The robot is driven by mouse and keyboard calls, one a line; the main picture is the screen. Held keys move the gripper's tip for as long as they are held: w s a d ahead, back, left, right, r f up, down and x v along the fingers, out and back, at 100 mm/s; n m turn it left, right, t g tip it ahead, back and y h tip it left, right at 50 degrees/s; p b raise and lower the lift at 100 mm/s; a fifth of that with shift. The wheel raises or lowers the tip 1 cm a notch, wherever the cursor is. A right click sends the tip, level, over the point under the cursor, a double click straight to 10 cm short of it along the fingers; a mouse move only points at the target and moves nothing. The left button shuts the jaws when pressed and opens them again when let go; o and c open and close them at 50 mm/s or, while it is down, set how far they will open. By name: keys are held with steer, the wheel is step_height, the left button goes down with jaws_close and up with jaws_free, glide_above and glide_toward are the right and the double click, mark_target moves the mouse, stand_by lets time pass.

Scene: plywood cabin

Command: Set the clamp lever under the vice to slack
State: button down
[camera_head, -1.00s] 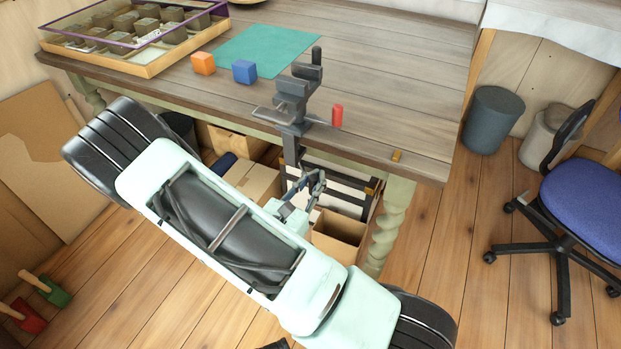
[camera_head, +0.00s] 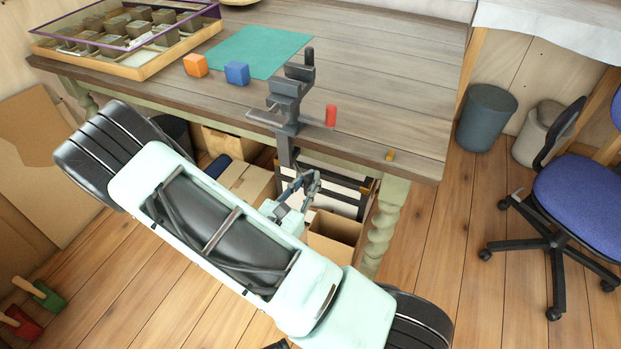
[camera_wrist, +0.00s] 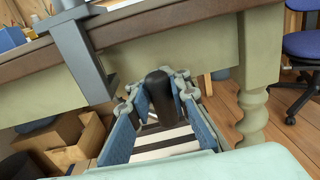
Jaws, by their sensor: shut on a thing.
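The grey vice (camera_head: 285,100) is clamped on the front edge of the wooden table, with a red-ended handle (camera_head: 331,115) at its right. Its grey clamp bracket (camera_wrist: 82,55) runs down over the table edge in the wrist view. The clamp lever shows there as a dark, rounded bar (camera_wrist: 160,84) below the table edge, between my two fingers. My gripper (camera_head: 303,184) is under the vice, and in the wrist view (camera_wrist: 165,105) its blue-padded fingers are shut on the lever. The lever's far end and pivot are hidden, so its setting cannot be read.
The table's apron (camera_wrist: 185,50) is close above my fingers, and a turned table leg (camera_head: 382,225) stands to the right. Cardboard boxes (camera_head: 335,238) lie below. Orange (camera_head: 195,65) and blue blocks (camera_head: 236,73) sit on top. A blue chair (camera_head: 585,205) is farther right.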

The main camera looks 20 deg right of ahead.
steer(key=c, duration=1.8)
jaws_free()
steer(key=v, duration=1.2)
steer(key=shift+c, duration=0.7)
